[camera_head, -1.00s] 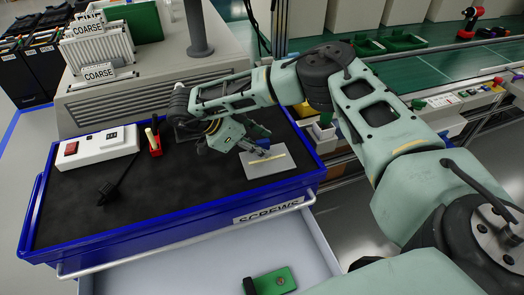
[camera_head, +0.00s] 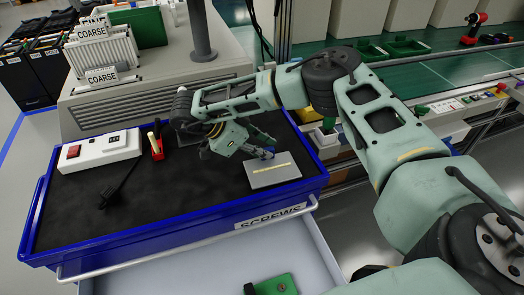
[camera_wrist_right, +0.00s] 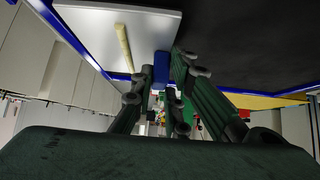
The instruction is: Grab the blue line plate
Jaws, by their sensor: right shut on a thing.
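A flat grey plate (camera_head: 273,178) with a pale yellow line across it is at the right end of the dark bench top. The line looks yellow, not blue. In the right wrist view, the plate (camera_wrist_right: 85,22) shows at the top left, with a blue block (camera_wrist_right: 161,68) at its edge. My right gripper (camera_head: 263,153) is at the plate's far edge; in the wrist view its fingers (camera_wrist_right: 163,75) are shut around the blue block. I cannot tell whether the plate touches the bench top. My left gripper is out of view.
The dark bench top (camera_head: 190,190) has a raised blue rim (camera_head: 140,229). A white switch box (camera_head: 98,150) and a red holder (camera_head: 156,149) stand at left. An open drawer (camera_head: 180,272) below holds a green block (camera_head: 275,285). The front middle is clear.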

